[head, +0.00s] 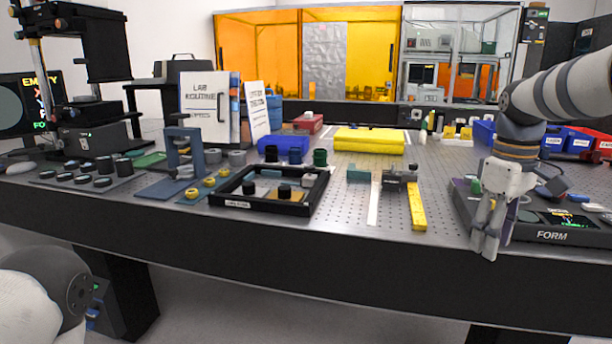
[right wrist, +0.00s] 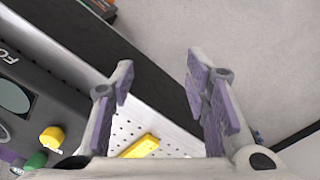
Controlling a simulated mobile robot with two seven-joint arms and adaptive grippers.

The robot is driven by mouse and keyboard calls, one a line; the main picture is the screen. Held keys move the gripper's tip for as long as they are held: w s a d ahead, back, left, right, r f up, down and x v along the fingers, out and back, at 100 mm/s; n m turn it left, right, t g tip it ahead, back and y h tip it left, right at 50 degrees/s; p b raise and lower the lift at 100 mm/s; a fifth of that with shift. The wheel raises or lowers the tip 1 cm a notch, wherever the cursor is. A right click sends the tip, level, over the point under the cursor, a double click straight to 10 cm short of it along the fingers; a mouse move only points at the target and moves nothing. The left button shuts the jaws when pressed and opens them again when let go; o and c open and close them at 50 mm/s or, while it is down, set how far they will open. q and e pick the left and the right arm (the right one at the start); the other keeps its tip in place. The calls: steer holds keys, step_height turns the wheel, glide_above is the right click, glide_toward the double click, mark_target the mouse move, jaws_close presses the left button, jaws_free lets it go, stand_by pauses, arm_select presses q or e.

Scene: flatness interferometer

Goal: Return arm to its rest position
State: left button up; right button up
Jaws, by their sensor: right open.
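My right gripper (head: 487,236) hangs fingers-down at the front edge of the perforated table, just left of the FORM instrument (head: 566,236). In the right wrist view its two fingers (right wrist: 162,95) with purple pads stand apart, with nothing between them. My right arm comes in from the right edge of the head view. At the lower left of the head view a rounded white and grey part shows, and no left gripper fingers are visible.
The perforated table (head: 340,215) carries a black frame tray (head: 262,208), a yellow bar (head: 417,207), a yellow folded stack (head: 368,141) and blue bins (head: 553,139). A microscope-like stand (head: 90,60) is at left. The floor in front is clear.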

steer(key=s+a+f+m, duration=0.1)
steer(key=s+a+f, duration=0.15)
steer(key=f, duration=0.75)
steer(key=s+a+f, duration=0.2)
steer(key=a+f, duration=0.1)
steer(key=f, duration=0.8)
steer(key=s+a+f+m+g, duration=0.1)
steer(key=s+a+f, duration=0.2)
steer(key=s+f, duration=0.65)
steer(key=s+a+f+m, duration=0.1)
steer(key=s+a+f, duration=0.1)
steer(key=s, duration=1)
steer(key=s+a+f+m, duration=0.1)
steer(key=s+f+m, duration=0.1)
steer(key=s, duration=1.1)
steer(key=shift+a+f, duration=0.35)
steer(key=shift+a, duration=0.05)
